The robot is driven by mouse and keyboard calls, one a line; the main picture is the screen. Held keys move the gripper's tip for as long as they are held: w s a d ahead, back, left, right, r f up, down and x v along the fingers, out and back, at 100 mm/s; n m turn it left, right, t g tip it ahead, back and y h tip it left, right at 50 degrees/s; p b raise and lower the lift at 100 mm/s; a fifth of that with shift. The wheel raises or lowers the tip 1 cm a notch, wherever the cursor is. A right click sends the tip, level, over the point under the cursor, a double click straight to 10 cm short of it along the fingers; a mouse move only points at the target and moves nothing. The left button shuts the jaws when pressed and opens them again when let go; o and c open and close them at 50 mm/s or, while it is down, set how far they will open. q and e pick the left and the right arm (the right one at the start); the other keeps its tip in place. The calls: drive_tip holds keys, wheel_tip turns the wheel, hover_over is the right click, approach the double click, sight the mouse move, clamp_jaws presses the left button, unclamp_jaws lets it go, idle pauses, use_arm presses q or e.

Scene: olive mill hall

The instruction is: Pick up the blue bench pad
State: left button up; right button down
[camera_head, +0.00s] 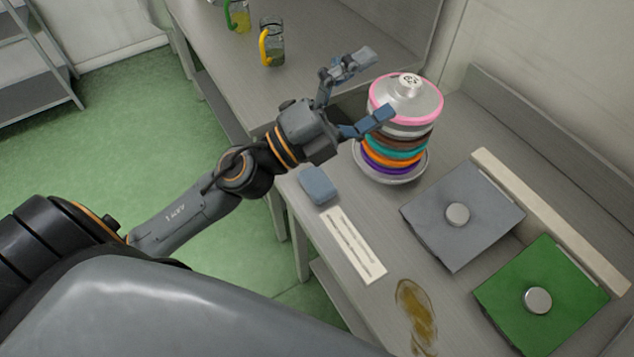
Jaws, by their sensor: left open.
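The blue bench pad (319,186) is a small, rounded blue-grey block. It lies flat on the grey metal bench (385,222), near its left edge. My left gripper (377,84) is open, with its two fingers spread wide and nothing between them. It is up and to the right of the pad in the picture, apart from it. One finger overlaps the edge of the stack of coloured rings in the picture; I cannot tell whether they touch. My right gripper is out of view.
The stack of coloured rings (397,150) stands right of the pad. A white label strip (352,245) and brown spill (415,315) lie nearer. Grey (480,200) and green (560,285) knobbed plates lie to the right. Yellow-handled (276,50) and green-handled (238,17) jars stand behind.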

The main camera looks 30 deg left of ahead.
use_arm(q)
drive_tip(key=s+d+f+m+g+h, duration=0.2)
drive_tip(key=d+m+g+h, duration=0.15)
drive_tip(key=m+g, duration=0.3)
drive_tip(key=m+g+y, duration=0.7)
drive_tip(key=m+y, duration=0.3)
drive_tip(key=y, duration=0.6)
approach(316, 181)
drive_tip(key=f, duration=0.1)
drive_tip(key=w+f+p, duration=0.1)
drive_tip(key=f, duration=0.1)
drive_tip(key=shift+w+d+f+n, duration=0.2)
drive_tip(key=shift+f+n, duration=0.1)
drive_tip(key=shift+n, duration=0.05)
drive_tip(key=shift+p+x, duration=0.85)
drive_tip(key=shift+x, duration=2)
drive_tip(key=shift+d+r, duration=0.1)
drive_tip(key=shift+d, duration=0.05)
drive_tip(key=c, duration=0.7)
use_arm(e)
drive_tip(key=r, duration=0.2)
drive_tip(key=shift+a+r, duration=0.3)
